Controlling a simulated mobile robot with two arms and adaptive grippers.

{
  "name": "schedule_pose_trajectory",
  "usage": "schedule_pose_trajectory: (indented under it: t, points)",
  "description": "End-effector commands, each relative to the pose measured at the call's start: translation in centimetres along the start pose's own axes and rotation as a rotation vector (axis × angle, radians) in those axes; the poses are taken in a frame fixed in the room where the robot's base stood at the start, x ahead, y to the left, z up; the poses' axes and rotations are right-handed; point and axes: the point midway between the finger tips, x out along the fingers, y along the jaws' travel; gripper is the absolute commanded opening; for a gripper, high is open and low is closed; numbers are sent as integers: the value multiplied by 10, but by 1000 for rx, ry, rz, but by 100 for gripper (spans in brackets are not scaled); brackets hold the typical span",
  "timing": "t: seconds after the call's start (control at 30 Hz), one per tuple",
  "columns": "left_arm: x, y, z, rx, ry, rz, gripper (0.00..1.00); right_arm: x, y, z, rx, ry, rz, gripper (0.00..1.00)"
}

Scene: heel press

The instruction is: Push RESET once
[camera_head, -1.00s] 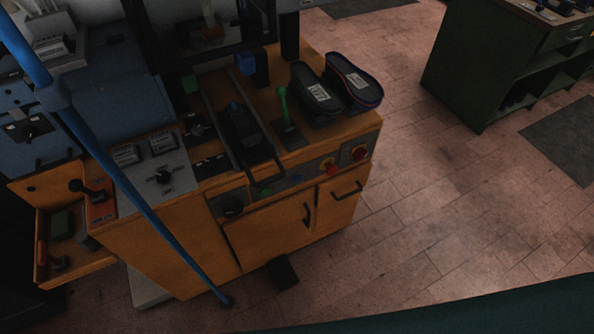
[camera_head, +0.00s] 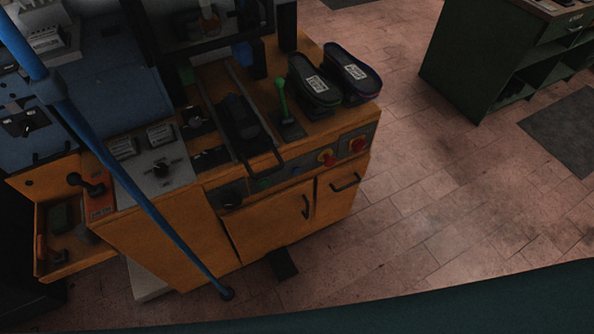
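The heel press is an orange cabinet (camera_head: 175,240) with dark press parts on top, at the left and centre. Its front strip carries a green button (camera_head: 263,184), a small blue button (camera_head: 295,171), a black knob (camera_head: 231,198) and two red knobs on yellow, one at the left (camera_head: 327,157) and one at the right (camera_head: 358,145). No RESET lettering is readable, so I cannot tell which control is RESET. Neither of my grippers is in view.
A blue pole (camera_head: 150,205) crosses in front. An orange drawer (camera_head: 70,240) stands open. Floor (camera_head: 450,200) is clear towards a green cabinet (camera_head: 465,70).

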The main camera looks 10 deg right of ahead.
Motion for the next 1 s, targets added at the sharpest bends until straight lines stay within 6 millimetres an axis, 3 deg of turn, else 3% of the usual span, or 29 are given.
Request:
schedule_pose_trajectory:
  t: [0.03, 0.27, 1.0]
  points:
    - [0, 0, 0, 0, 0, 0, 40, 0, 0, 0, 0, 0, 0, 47]
    - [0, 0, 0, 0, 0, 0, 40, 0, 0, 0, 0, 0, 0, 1]
    - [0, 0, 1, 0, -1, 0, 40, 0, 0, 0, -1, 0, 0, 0]
